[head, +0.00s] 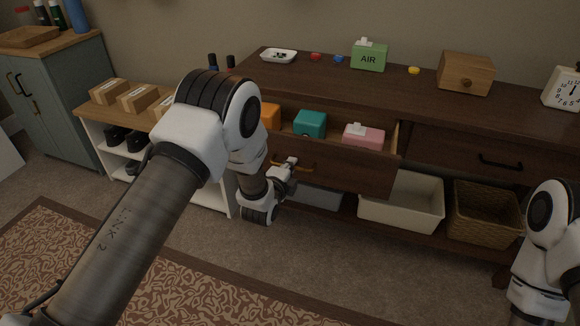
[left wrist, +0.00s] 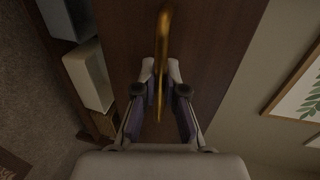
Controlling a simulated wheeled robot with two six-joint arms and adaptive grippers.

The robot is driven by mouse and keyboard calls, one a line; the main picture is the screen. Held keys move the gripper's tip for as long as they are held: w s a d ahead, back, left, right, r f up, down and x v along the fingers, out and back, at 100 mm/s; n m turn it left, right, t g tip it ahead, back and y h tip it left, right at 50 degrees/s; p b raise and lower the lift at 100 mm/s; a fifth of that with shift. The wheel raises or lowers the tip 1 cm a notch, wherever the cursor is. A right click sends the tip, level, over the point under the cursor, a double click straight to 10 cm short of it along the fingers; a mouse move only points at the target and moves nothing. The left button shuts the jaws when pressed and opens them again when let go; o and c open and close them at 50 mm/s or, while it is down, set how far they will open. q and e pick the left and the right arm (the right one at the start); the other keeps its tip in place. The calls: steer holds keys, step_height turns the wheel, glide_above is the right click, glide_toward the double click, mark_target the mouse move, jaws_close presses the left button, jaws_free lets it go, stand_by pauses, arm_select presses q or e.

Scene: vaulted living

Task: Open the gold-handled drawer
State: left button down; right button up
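The gold-handled drawer (head: 345,176) in the dark wooden sideboard is pulled out. Inside it are an orange box (head: 270,117), a teal box (head: 310,123) and a pink tissue box (head: 363,136). The gold handle (head: 303,166) is on its front, partly behind my left gripper (head: 288,165). In the left wrist view the gold handle (left wrist: 163,45) runs between the fingers of my left gripper (left wrist: 167,75), which look shut on it. My right arm shows at the right edge of the head view; its gripper is out of view.
A closed drawer with a black handle (head: 500,162) is to the right. A white bin (head: 402,202) and a wicker basket (head: 484,212) stand on the lower shelf. A green AIR box (head: 369,57) and a wooden box (head: 466,73) are on top. Carpet in front is clear.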

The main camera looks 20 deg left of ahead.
arm_select(q)
steer(key=c, duration=1.2)
jaws_free()
steer(key=v, duration=1.2)
